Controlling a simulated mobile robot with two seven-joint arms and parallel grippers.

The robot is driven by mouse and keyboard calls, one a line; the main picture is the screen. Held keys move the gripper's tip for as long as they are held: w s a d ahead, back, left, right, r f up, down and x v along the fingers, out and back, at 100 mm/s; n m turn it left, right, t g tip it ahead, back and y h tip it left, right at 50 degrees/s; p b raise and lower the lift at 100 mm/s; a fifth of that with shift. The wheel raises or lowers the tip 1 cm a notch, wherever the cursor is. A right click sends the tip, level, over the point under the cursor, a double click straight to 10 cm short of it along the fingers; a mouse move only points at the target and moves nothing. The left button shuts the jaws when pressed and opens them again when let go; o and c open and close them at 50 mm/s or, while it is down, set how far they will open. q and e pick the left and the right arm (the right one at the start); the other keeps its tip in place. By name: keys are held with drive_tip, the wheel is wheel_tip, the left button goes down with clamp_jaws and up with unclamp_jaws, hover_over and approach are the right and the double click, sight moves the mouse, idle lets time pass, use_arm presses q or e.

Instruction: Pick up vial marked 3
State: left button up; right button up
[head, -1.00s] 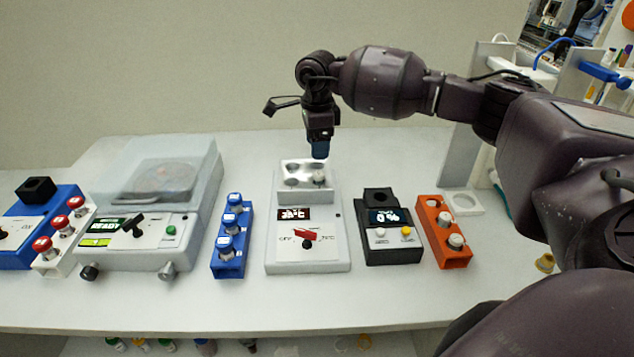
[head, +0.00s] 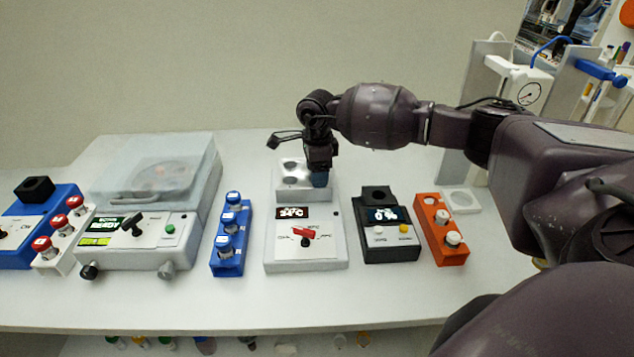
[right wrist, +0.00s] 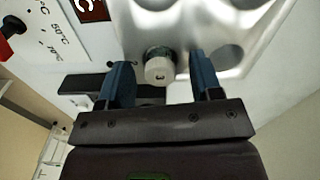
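A white-capped vial (right wrist: 159,68) sits in a well of the metal heating block (right wrist: 185,22), seen in the right wrist view. The mark on its cap is too small to read, so I cannot tell whether it is vial 3. My right gripper (right wrist: 160,82) is open, with one blue finger on each side of the cap and a visible gap at both sides. In the head view the right gripper (head: 319,178) is over the right side of the heater's block (head: 291,168) and hides the vial. My left gripper is not in view.
An orange rack (head: 442,231) with white-capped vials and a black device (head: 387,225) stand right of the heater (head: 303,243). A blue rack (head: 231,243) and a lidded centrifuge (head: 140,238) are left. The white rack (head: 62,249) holds red-capped vials. Front counter is clear.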

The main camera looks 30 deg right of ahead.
drive_tip(key=c, duration=0.9)
drive_tip(key=shift+r, duration=0.1)
drive_tip(key=shift+c, duration=0.2)
